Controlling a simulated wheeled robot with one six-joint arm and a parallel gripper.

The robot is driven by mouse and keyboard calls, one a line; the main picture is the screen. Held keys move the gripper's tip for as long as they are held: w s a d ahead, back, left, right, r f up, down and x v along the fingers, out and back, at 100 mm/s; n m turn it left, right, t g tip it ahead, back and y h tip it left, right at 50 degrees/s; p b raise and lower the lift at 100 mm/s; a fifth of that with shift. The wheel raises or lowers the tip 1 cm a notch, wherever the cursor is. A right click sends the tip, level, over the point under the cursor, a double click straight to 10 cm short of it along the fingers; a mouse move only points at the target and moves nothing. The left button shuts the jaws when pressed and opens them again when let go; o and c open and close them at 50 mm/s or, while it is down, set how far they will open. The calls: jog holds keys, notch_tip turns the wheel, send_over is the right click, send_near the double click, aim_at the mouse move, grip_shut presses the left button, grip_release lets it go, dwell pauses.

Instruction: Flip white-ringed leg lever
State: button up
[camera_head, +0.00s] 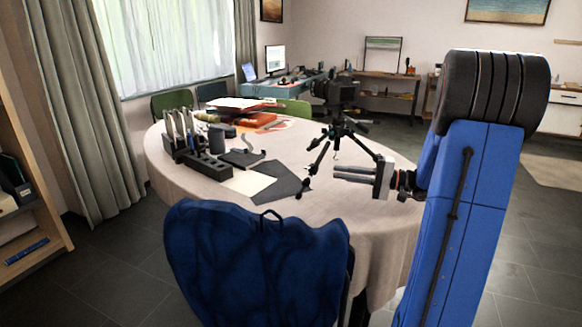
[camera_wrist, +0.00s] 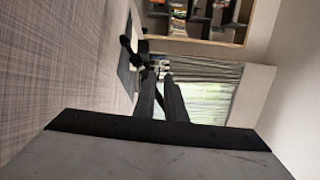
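A black tripod (camera_head: 340,128) with a camera (camera_head: 336,92) on top stands on the round table, its legs spread. One leg runs down toward the front left, with dark joints along it. A small pale mark shows near the legs' middle; I cannot tell if it is the white ring, and the lever is too small to make out. My gripper (camera_head: 336,173) is level, fingers pointing left, in front of the tripod's right leg in the picture. Nothing shows between its fingers. In the wrist view the two dark fingers (camera_wrist: 162,88) lie close together; their gap is unclear.
The round table (camera_head: 215,195) has a pale cloth. Dark paper (camera_head: 285,184), a black organizer (camera_head: 205,165) and books (camera_head: 240,104) lie left of the tripod. A blue-draped chair (camera_head: 255,260) stands at the front edge.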

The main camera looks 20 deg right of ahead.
aim_at(310, 167)
jog(key=x, duration=1.5)
jog(key=shift+w+a, duration=0.2)
jog(key=shift+a, duration=0.1)
jog(key=shift+c, duration=0.4)
grip_shut()
jog(key=shift+r+m, duration=0.1)
jog(key=shift+m, duration=0.2)
jog(key=shift+w+d+r+m+t, duration=0.25)
jog(key=shift+d+r+m+t, duration=0.4)
jog(key=shift+m, duration=1.65)
jog(key=shift+w+d+r+m+t, duration=0.25)
jog(key=shift+r+m+t, duration=0.65)
jog(key=shift+m, duration=1.4)
jog(key=shift+w+d+r+m+t, duration=0.35)
jog(key=shift+m+t, duration=0.8)
jog(key=shift+m, duration=1.15)
jog(key=shift+s+r, duration=0.1)
